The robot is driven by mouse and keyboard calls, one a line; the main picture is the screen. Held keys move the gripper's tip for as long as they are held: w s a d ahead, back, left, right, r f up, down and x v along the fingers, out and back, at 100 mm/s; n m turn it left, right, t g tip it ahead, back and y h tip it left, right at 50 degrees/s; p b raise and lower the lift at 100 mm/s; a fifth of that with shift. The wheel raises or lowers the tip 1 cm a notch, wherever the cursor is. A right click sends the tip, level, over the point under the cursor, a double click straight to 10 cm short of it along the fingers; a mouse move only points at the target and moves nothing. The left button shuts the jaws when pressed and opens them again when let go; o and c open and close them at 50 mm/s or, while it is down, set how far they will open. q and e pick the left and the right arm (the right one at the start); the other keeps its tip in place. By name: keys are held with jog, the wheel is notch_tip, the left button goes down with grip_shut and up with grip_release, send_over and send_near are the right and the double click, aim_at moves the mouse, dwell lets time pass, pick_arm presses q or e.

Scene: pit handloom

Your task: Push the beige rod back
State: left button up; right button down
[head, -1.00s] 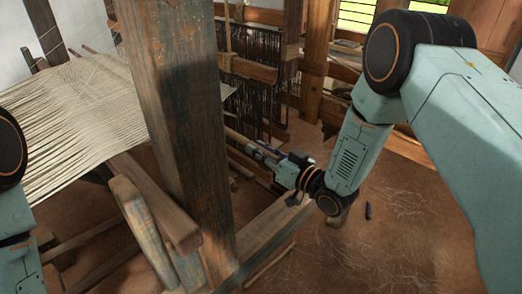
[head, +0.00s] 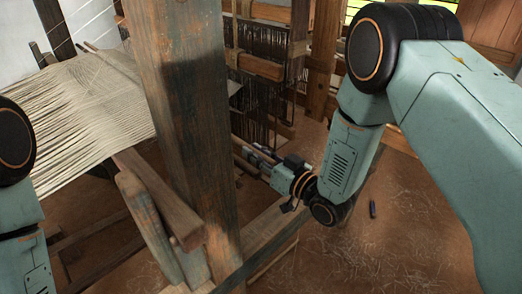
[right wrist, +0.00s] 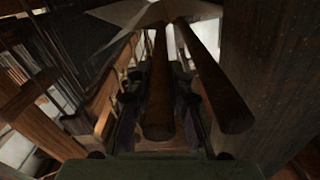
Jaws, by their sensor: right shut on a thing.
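My right gripper (head: 262,156) reaches in beside the big upright post and is shut on a rod. In the right wrist view the held rod (right wrist: 158,92) is a brown-beige bar running away from me between the two fingers (right wrist: 158,108); its near end faces the camera. In the head view only a short piece of the rod (head: 240,143) shows between the post and the fingers; the post hides the rest. A second, similar rod (right wrist: 216,80) runs beside it on the right, outside the fingers. My left gripper is out of view; only part of its arm shows at the left edge.
The thick worn post (head: 190,130) stands close to the left of my right gripper. Pale warp threads (head: 85,115) stretch left of it. Dark heddles (head: 265,95) hang behind. A low beam (head: 260,235) runs below. A small dark object (head: 373,209) lies on the open floor.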

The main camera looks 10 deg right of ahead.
jog(key=shift+s+f, duration=0.1)
jog(key=c, duration=1.6)
grip_release()
jog(key=shift+a, duration=0.1)
jog(key=o, duration=0.4)
jog(key=shift+s+a, duration=0.15)
